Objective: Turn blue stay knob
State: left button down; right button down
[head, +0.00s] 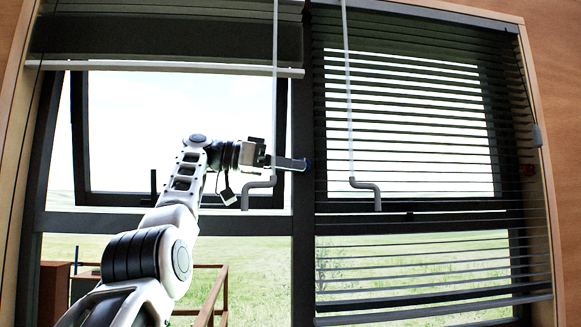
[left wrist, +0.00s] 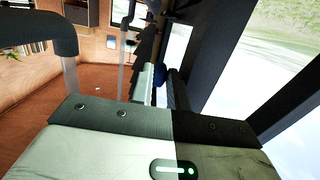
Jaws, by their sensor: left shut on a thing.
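The blue stay knob (head: 308,165) is a small dark blue piece at the dark middle post between the two windows. My left gripper (head: 301,164) reaches it from the left, with its fingers pointing right at the post. In the left wrist view the blue knob (left wrist: 158,75) shows between the far ends of the two fingers, and the left gripper (left wrist: 163,82) is shut on it. The fingers hide part of the knob, so how far it is turned cannot be told. My right gripper is in neither view.
A white blind crank (head: 273,182) hangs close to my left gripper, and a second crank (head: 366,187) hangs right of the post. A lowered dark blind (head: 420,130) covers the right window. A small red piece (head: 528,169) sits at the right frame.

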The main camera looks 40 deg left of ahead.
pick_arm(q)
jog(key=shift+r, duration=0.1)
jog(key=c, duration=1.6)
grip_release()
jog(key=shift+c, duration=0.2)
jog(key=shift+w+a, duration=0.1)
